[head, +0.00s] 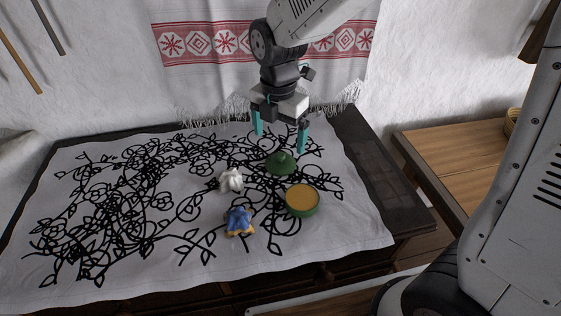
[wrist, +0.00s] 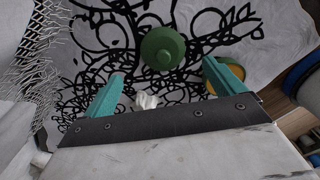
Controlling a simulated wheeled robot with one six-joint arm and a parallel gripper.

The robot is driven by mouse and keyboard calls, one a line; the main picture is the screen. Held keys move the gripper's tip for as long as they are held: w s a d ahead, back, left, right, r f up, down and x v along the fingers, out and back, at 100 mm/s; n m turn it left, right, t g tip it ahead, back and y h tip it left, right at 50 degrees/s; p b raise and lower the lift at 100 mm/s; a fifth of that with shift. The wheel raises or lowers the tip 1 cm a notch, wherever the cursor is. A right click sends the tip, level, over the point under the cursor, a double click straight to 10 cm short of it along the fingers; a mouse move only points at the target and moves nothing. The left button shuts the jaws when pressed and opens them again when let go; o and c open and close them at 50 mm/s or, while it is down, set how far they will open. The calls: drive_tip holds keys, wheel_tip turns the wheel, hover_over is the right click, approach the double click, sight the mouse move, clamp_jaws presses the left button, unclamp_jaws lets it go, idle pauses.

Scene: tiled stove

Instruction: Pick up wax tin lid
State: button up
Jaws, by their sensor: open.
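The green wax tin lid (head: 281,163) has a knob on top and lies on the patterned cloth. It also shows in the wrist view (wrist: 163,48), beyond the fingertips and roughly between them. The green tin (head: 302,201) with orange-yellow wax inside stands open in front and to the right of the lid; part of it shows at the right of the wrist view (wrist: 302,84). My gripper (head: 280,142) is open and empty, its teal fingers pointing down above and behind the lid, apart from it.
A crumpled white object (head: 231,180) lies left of the lid. A blue and orange object (head: 239,221) lies nearer the front. The patterned cloth (head: 75,225) covers most of the dark table. A wooden bench (head: 455,150) stands at right, and a red-patterned towel (head: 195,45) hangs behind.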

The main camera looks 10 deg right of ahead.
sight(281, 154)
drive_tip(key=f, duration=0.6)
drive_tip(key=shift+s+d+f, duration=0.15)
drive_tip(key=shift+s+f, duration=0.05)
drive_tip(key=shift+f, duration=0.1)
drive_tip(key=c, duration=1)
